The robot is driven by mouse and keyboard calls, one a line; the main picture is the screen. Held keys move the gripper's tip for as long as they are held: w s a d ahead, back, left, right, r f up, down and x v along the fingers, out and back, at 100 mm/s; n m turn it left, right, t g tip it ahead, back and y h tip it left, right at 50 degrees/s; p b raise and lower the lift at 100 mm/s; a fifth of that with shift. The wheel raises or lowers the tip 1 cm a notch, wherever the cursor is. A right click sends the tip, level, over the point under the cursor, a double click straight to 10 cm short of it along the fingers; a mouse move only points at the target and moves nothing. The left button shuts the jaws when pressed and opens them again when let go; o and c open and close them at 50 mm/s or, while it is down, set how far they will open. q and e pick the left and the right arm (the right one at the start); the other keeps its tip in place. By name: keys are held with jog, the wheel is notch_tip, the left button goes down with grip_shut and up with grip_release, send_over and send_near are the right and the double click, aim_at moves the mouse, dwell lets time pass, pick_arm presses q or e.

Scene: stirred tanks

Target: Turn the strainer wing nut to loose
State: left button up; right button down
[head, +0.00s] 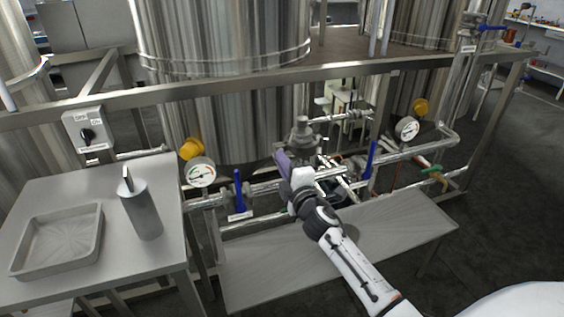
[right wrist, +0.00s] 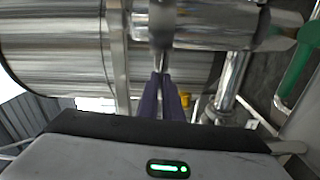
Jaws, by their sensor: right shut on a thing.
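The strainer (head: 302,137) is a steel fitting on the pipework in front of the large middle tank. My right gripper (head: 283,161) is at the strainer's left side, with its purple fingers against it. In the right wrist view, the right gripper's fingers (right wrist: 163,82) are close together on a slim metal part, which I take for the wing nut (right wrist: 161,60). The fingers and the steel body hide most of the nut, so its angle cannot be read. My left gripper is in neither view.
Pressure gauges (head: 202,173) and blue-handled valves (head: 239,190) flank the strainer closely. A frame rail (head: 250,83) runs above and a low steel shelf (head: 400,225) below. A side table at left holds a tray (head: 60,238) and a steel canister (head: 140,208).

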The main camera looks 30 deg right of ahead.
jog(key=shift+f+n, duration=0.15)
jog(key=shift+n, duration=0.45)
jog(key=c, duration=2.2)
grip_release()
jog(key=shift+s, duration=0.1)
jog(key=v, duration=1)
jog(key=shift+a, duration=0.1)
